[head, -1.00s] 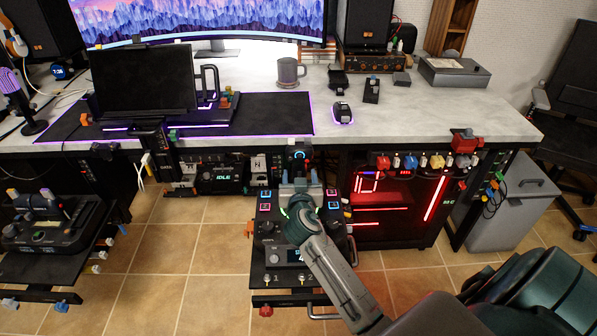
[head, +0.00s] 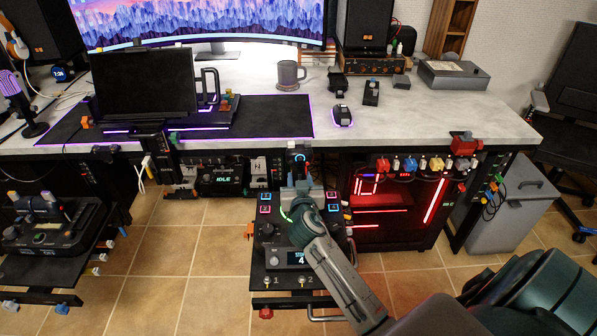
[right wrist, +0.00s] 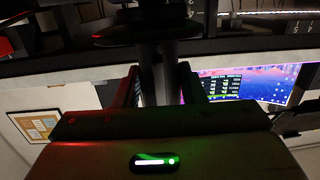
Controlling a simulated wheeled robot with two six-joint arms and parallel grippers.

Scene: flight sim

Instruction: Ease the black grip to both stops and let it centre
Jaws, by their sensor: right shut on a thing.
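The black grip (head: 299,166) stands up from the dark control panel (head: 265,275) in front of the desk, with a blue-lit mark near its top. My right gripper (head: 302,190) is shut on it from the near side. The gripper and wrist hide the grip's lower part. In the right wrist view the dark stem (right wrist: 160,75) passes between the two fingers (right wrist: 159,88). My left gripper is not in view.
Lit square buttons, knobs and toggles flank the grip on the panel. A second console (head: 45,235) stands at the left. A red-lit computer case (head: 400,205) is under the desk at right. The desk edge (head: 420,140) runs just behind the grip. The tiled floor is clear.

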